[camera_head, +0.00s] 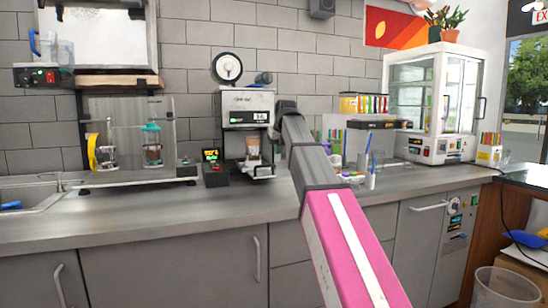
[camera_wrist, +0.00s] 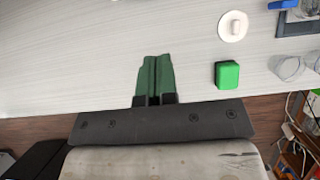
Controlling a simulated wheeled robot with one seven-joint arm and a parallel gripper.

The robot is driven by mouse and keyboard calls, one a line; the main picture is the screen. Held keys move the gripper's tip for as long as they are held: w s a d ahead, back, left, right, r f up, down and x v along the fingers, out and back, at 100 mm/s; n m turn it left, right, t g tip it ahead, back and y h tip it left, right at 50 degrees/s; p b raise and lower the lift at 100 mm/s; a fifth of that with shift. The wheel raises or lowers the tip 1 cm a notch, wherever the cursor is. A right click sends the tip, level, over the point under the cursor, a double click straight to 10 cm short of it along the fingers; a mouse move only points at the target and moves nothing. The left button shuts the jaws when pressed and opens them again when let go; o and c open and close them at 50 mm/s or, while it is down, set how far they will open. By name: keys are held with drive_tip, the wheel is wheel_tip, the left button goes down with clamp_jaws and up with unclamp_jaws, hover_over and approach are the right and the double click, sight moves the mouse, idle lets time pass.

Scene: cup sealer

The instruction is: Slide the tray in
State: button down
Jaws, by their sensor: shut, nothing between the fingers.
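The cup sealer (camera_head: 248,108) is a white and black machine standing against the tiled wall. A cup with brown contents (camera_head: 253,147) stands at its lower front. The sealer's tray (camera_head: 262,172) shows low at the front, beneath the cup, and seems to stick out; how far is too small to tell. My arm reaches up just right of the sealer. My gripper (camera_wrist: 153,60) shows its green fingers closed together and empty in the wrist view, over the pale countertop. The sealer and tray are not in the wrist view. In the head view the fingertips cannot be made out.
A small dark device with a lit screen (camera_head: 213,168) stands left of the sealer. Cups and a white holder with a blue stick (camera_head: 370,175) stand right of my arm. The wrist view shows a green block (camera_wrist: 227,74), a white round piece (camera_wrist: 232,26) and clear cups (camera_wrist: 288,66).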

drive_tip(key=w+a+f, duration=0.2)
drive_tip(key=w+f, duration=0.5)
drive_tip(key=w, duration=0.1)
drive_tip(key=shift+f, duration=0.25)
